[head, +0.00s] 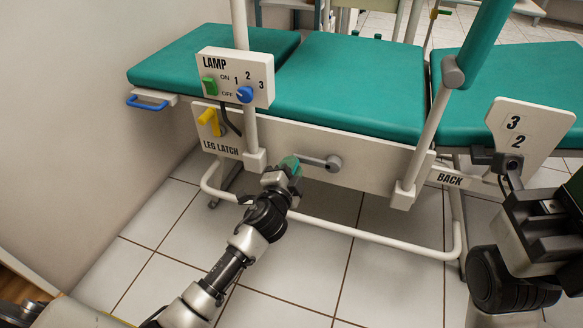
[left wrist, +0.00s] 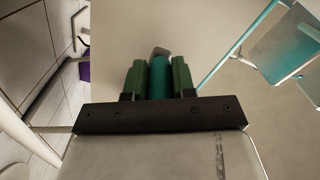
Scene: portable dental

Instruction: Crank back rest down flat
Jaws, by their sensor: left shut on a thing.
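The crank is on the side panel of the green dental couch. Its grey arm (head: 315,161) points left from a round pivot to a teal handle (head: 290,163). My left gripper (head: 284,172) is shut on that handle. In the left wrist view the teal handle (left wrist: 160,78) sits between the two green fingers (left wrist: 159,80). The back rest (head: 505,85) is the right green section; it looks near level with the seat (head: 350,85), but its exact tilt is hard to tell. A number plate (head: 528,130) shows 3 and 2. My right gripper (head: 508,168) is in front of it, fingers unclear.
A lamp box (head: 236,78) with a green switch and blue knob stands on a white post above the crank. A yellow leg latch (head: 209,121) is left of it. A slanted white post (head: 430,130) and a lower frame rail (head: 370,235) flank the workspace. Tiled floor in front is open.

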